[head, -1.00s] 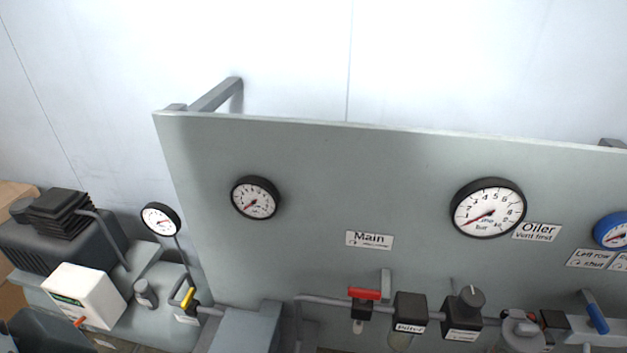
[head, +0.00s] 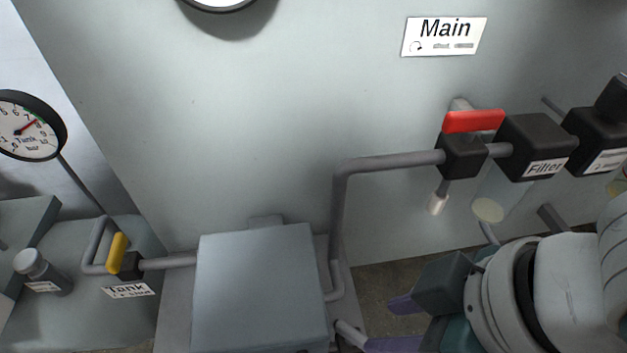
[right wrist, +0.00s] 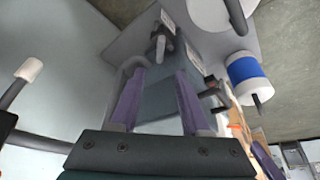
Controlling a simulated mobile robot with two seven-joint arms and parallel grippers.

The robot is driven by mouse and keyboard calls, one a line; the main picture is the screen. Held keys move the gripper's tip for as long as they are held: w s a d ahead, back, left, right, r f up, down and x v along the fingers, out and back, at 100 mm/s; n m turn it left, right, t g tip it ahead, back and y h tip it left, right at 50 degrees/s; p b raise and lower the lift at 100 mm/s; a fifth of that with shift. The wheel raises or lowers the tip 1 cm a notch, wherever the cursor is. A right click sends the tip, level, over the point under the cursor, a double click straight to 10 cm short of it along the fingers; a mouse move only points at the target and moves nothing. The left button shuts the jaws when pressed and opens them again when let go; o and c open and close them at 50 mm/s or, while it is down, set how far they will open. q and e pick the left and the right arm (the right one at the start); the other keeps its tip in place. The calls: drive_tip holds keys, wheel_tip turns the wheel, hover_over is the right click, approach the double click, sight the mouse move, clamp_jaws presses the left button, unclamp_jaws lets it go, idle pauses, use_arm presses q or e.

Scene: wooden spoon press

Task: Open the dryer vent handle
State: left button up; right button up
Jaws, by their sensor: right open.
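A plain grey box (head: 260,285) stands low in the middle of the head view, joined by pipes on both sides; I see no label naming it the dryer. A short grey pipe end (head: 349,334) juts out at its lower right. I cannot make out a vent handle for certain. My right gripper (head: 388,325), with purple fingers, is open and empty, just right of that pipe end. In the right wrist view my right gripper (right wrist: 160,72) has its fingers apart, with the dark side of a box (right wrist: 160,103) beyond them. My left gripper is not in view.
A red handle (head: 473,121) sits on the Main valve beside the Filter (head: 535,147), above my right gripper. A yellow handle (head: 117,254) is on the Tank valve at left. A bent pipe (head: 340,215) rises right of the grey box. A blue-and-white cylinder (right wrist: 248,78) shows in the wrist view.

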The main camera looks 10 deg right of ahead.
sight(352, 332)
use_arm(q)
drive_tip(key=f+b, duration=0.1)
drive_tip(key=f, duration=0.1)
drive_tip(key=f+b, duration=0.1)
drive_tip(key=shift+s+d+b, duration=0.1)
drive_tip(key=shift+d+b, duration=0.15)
drive_tip(key=shift+b, duration=0.1)
use_arm(e)
drive_tip(key=x, duration=0.9)
drive_tip(key=shift+f, duration=0.15)
clamp_jaws()
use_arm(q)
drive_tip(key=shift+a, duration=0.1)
